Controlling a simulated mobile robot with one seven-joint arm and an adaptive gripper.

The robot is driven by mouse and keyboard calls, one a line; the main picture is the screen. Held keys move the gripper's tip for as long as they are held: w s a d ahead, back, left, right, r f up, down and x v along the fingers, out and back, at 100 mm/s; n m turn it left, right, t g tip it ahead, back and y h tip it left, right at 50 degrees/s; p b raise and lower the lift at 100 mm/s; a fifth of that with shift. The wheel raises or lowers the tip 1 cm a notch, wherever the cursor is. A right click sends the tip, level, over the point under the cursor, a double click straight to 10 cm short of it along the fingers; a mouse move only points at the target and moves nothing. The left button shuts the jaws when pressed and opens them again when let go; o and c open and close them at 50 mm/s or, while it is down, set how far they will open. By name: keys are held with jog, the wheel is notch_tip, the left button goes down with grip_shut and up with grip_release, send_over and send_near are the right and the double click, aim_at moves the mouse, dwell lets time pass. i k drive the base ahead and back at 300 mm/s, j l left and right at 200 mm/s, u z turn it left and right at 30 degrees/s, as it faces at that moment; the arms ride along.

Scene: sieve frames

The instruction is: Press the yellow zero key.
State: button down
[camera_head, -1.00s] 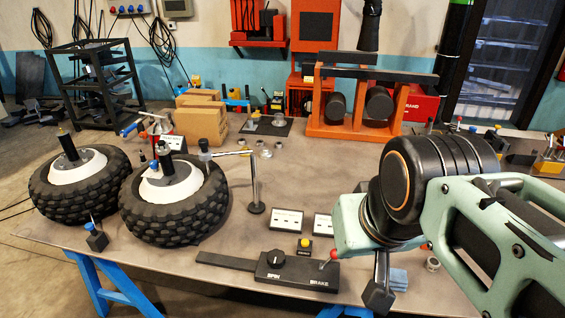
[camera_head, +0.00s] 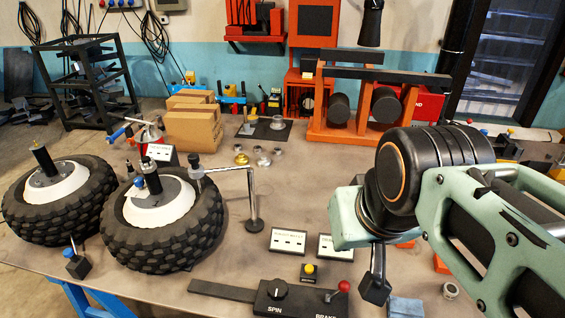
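A small black box with a yellow key (camera_head: 309,268) on top sits on the grey workbench (camera_head: 230,262), right of the picture's middle line and near the front. Its label is too small to read. My gripper (camera_head: 375,288) hangs down from the green and black arm, to the right of the yellow key and apart from it. Its dark end shows as one block, so I cannot tell the finger opening. Nothing is visibly held. The yellow key is in full view.
Two white display panels (camera_head: 288,242) lie just behind the key. In front is a black SPIN/BRAKE box (camera_head: 300,298) with a knob and a red-balled lever (camera_head: 343,287). A bent metal stand (camera_head: 254,222) and two tyred wheels (camera_head: 165,225) are to the left. A blue block (camera_head: 405,309) lies right.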

aim_at(309, 267)
jog(key=j+z, duration=0.3)
jog(key=z, duration=0.15)
jog(key=k+j+z, duration=0.1)
jog(key=j+z, duration=0.15)
jog(key=z, duration=0.55)
jog(key=u, duration=0.2)
jog(key=k+j, duration=0.05)
